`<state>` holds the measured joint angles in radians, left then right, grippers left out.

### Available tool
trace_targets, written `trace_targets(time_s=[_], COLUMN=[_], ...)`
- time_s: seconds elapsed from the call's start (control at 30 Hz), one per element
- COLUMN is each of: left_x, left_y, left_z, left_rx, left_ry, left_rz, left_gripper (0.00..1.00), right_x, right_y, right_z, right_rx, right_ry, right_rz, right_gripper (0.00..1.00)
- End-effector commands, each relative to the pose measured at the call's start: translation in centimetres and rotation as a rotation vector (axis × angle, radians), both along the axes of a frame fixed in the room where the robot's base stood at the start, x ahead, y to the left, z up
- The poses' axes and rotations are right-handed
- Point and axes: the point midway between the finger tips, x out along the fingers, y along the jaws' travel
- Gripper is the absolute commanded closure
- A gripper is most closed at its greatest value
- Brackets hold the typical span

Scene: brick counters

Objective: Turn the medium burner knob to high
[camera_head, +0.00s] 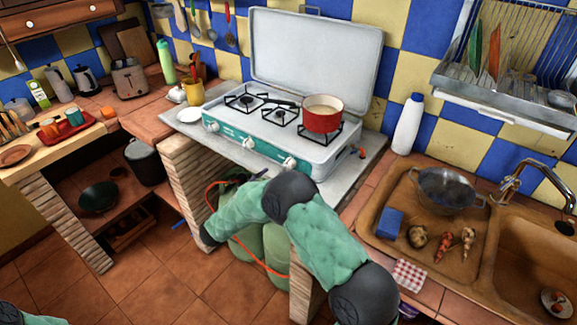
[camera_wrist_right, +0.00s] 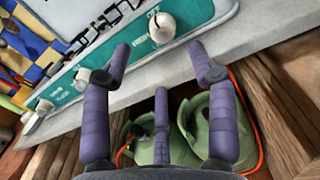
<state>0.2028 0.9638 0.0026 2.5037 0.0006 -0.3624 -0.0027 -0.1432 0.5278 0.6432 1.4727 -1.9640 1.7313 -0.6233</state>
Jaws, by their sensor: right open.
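The white stove with a teal front panel (camera_head: 232,140) stands on the counter with its lid raised. Three white knobs line the panel: left (camera_head: 212,127), middle (camera_head: 247,143) and right (camera_head: 289,162). I cannot tell from the markings which is the medium burner's. In the right wrist view, the right knob (camera_wrist_right: 162,27) is largest, beyond the fingers; the middle knob (camera_wrist_right: 82,77) is by the left finger. My right gripper (camera_wrist_right: 160,58) is open and empty, its purple fingers spread in front of the panel. Contact is not clear. My left gripper is out of view.
A red pot (camera_head: 322,118) sits on the right burner. Green gas bottles (camera_head: 275,243) with an orange hose stand under the stove counter. A white bottle (camera_head: 408,125) stands right of the stove.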

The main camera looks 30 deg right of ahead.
Motion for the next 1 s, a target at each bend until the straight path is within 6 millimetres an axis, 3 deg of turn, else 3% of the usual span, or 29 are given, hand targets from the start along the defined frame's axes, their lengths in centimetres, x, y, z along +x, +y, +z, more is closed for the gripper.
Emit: trace_targets(time_s=[0.5, 0.7, 1.0], left_x=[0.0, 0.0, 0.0], left_y=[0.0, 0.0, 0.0], left_z=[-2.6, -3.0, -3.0], left_rx=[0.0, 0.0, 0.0], left_ry=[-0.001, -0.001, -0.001], left_rz=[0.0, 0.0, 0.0], left_gripper=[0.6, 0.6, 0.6], right_x=[3.1, 3.7, 3.8], right_y=[-7.8, -9.1, -9.3], right_z=[-0.3, -0.2, -0.1], right_rx=[0.003, 0.003, 0.003], right_ry=[0.0, 0.002, 0.002], right_rz=[-0.003, -0.002, -0.001], right_gripper=[0.41, 0.41, 0.41])
